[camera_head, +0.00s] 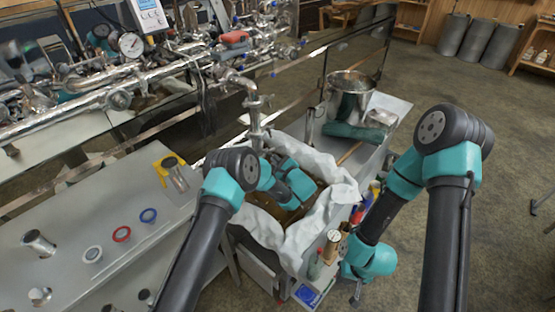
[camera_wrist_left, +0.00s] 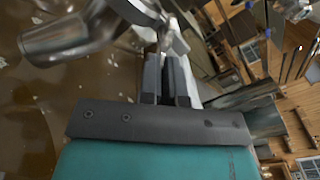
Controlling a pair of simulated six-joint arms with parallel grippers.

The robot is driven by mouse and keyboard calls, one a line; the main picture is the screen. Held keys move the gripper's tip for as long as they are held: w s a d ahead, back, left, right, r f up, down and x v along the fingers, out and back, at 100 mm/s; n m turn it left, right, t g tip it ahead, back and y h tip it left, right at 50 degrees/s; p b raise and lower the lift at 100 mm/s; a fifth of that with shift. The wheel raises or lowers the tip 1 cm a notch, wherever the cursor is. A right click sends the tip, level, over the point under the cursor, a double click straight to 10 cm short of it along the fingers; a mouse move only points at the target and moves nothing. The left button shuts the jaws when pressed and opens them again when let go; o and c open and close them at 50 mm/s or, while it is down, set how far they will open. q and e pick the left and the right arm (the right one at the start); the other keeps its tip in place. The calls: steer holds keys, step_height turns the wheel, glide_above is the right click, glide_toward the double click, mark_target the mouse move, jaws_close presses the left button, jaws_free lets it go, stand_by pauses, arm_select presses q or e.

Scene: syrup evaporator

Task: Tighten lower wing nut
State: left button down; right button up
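In the left wrist view, my left gripper (camera_wrist_left: 167,62) has its dark fingers close together. Their tips are at a shiny metal fitting (camera_wrist_left: 135,12) with a thin part that may be the lower wing nut. Whether the fingers grip it is unclear. A metal pipe end (camera_wrist_left: 62,40) sticks out to the left, above brown liquid. In the head view, a vertical metal pipe (camera_head: 254,108) comes down beside my left wrist; the wing nut cannot be made out there, and the left fingertips are hidden. My right gripper (camera_head: 356,292) points down at the right of the cart, too small to read.
A cloth-lined bin (camera_head: 335,170) with brown liquid lies under my left wrist. A steel pot (camera_head: 350,92) and green gloves (camera_head: 352,132) stand behind it. Small bottles (camera_head: 332,245) are at its front right. A grey table (camera_head: 125,205) with caps is left. Open floor lies right.

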arm_select(q)
steer(key=shift+a+r+m, duration=0.1)
steer(key=shift+a+m, duration=0.15)
steer(key=shift+m, duration=0.8)
steer(key=shift+a+r+m, duration=0.1)
steer(key=shift+a+m, duration=0.15)
steer(key=shift+m, duration=0.85)
steer(key=shift+a+r+m, duration=0.1)
steer(key=shift+a+m, duration=0.15)
steer(key=shift+m, duration=0.8)
steer(key=shift+s, duration=0.1)
steer(key=c, duration=1.4)
jaws_free()
steer(key=shift+o, duration=1)
steer(key=shift+s+d+f, duration=0.1)
steer(key=shift+f, duration=0.2)
